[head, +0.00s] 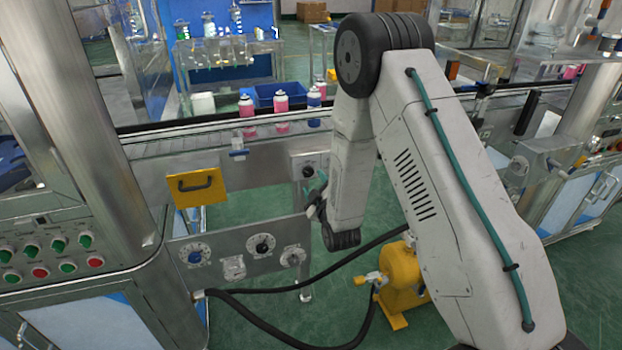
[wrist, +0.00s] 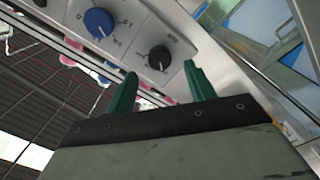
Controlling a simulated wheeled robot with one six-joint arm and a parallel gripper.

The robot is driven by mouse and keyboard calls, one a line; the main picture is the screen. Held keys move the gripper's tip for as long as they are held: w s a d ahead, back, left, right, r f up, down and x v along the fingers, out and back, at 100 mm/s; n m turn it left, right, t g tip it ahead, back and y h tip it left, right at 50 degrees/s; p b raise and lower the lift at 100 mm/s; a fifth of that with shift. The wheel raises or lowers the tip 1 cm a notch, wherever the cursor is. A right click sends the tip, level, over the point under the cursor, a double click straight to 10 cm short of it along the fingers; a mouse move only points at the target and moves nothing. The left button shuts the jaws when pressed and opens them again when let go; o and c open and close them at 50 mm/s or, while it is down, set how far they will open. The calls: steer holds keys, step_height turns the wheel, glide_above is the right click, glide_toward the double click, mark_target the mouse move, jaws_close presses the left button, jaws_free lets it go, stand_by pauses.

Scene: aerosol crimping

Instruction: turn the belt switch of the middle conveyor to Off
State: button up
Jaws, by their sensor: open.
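In the head view, a small grey plate with a black rotary knob (head: 308,172) sits on the front of the middle conveyor (head: 262,163). My gripper (head: 314,187), with teal fingers, is just below and right of this knob. In the wrist view, a black knob (wrist: 159,58) with a pale pointer mark shows between the two open fingertips of my gripper (wrist: 160,70). The fingers stand on either side of it, with nothing gripped; whether they touch it I cannot tell. A larger blue knob (wrist: 98,22) is on the same panel to the left. The small labels are not readable.
Pink bottles (head: 281,108) stand on the conveyor behind the panel. Below is a metal panel with dials (head: 262,245). A yellow pump (head: 402,280) with black hoses stands on the green floor.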

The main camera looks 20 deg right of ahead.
steer(key=shift+s, duration=1.35)
